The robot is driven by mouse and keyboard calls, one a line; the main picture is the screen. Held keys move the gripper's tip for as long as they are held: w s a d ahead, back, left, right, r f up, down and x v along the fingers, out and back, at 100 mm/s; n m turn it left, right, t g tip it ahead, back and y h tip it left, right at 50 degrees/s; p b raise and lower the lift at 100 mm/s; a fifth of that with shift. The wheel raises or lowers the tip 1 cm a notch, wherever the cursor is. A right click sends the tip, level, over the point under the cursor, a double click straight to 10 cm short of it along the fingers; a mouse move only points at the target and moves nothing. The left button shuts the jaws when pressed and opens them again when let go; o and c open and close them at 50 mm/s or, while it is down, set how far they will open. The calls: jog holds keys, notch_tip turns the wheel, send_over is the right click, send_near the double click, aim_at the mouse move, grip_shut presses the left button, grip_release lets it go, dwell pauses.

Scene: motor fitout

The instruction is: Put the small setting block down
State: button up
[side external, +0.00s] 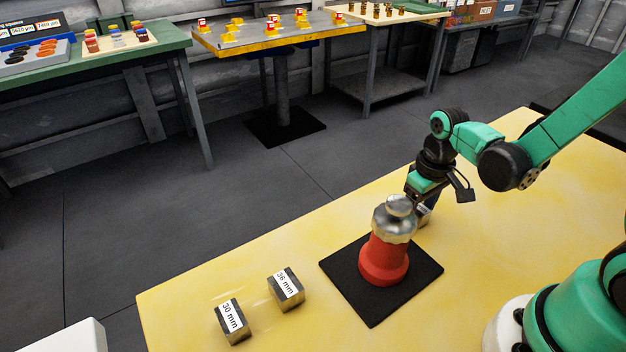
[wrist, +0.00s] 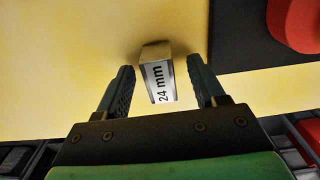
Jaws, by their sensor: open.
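The small setting block, labelled 24 mm, shows in the wrist view (wrist: 157,75) between the two fingers of my gripper (wrist: 160,68). The fingers are open, with a gap on each side of the block. In the side external view the block (side external: 424,215) is partly hidden behind the red motor and its metal top; it appears to rest on the yellow table beside the black mat. My gripper (side external: 424,199) is low over it there, its fingertips mostly hidden.
The red motor (side external: 383,262) with a metal top (side external: 394,222) stands on a black mat (side external: 345,272). Blocks marked 36 mm (side external: 286,289) and 30 mm (side external: 232,320) sit on the yellow table (side external: 210,285) at the front left. The table's far right is clear.

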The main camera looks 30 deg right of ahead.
aim_at(421, 208)
notch_tip(421, 208, up, 12)
jog(key=a+t, duration=0.2)
jog(key=t, duration=0.1)
jog(key=a+r+t, duration=0.1)
jog(key=a+t, duration=0.2)
jog(key=t, duration=0.1)
jog(key=shift+s, duration=0.1)
dwell(0.5)
dwell(1.1)
